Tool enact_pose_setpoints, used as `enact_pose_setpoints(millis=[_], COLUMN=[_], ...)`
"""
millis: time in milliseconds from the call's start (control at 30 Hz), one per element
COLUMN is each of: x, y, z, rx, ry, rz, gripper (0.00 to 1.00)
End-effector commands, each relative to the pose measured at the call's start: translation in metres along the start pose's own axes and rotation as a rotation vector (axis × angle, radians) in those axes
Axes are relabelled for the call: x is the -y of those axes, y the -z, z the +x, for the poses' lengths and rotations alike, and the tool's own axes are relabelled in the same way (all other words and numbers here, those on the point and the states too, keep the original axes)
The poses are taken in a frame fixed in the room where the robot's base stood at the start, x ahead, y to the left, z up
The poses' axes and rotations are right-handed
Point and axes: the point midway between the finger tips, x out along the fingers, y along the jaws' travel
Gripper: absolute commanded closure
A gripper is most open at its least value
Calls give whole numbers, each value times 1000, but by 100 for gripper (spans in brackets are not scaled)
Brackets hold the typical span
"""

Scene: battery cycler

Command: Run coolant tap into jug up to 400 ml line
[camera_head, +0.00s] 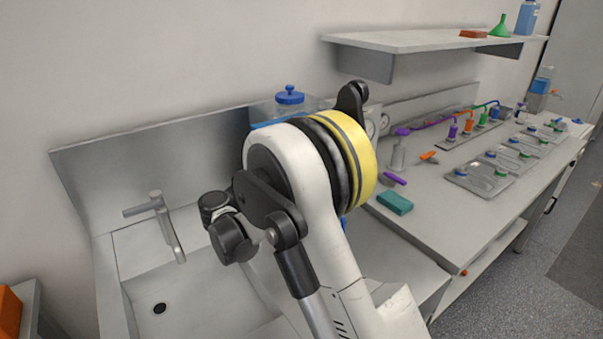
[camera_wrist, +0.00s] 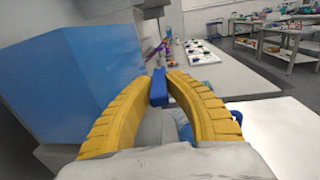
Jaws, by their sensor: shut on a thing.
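In the wrist view, the two yellow ribbed fingers of my gripper (camera_wrist: 160,88) close at their tips on a small blue piece (camera_wrist: 158,90), which looks like a tap lever. A large blue box (camera_wrist: 75,80) fills the left of that view, close beside the left finger. A blue-teal shape (camera_wrist: 183,128) shows between the fingers, partly hidden; I cannot tell what it is. In the head view my arm hides my gripper and the tap area. No jug, 400 ml line or coolant level can be made out.
In the head view a sink (camera_head: 200,290) with a grey faucet (camera_head: 165,225) lies to the left. A clear jar with a blue lid (camera_head: 290,97) stands behind my arm. A teal sponge (camera_head: 395,203) and trays (camera_head: 480,178) lie on the bench at right. A shelf (camera_head: 420,40) overhangs it.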

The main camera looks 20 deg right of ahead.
Motion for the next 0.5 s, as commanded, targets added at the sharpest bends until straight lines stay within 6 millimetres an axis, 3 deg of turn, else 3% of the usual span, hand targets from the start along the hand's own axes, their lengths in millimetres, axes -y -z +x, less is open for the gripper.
enact_pose_setpoints(millis=[200, 233, 300, 500], x=[0, 0, 0, 0], y=[0, 0, 0, 0], z=[1, 1, 1, 0], rx=[1, 1, 1, 0], ry=[0, 0, 0, 0], rz=[0, 0, 0, 0], gripper=[100, 75, 60, 60])
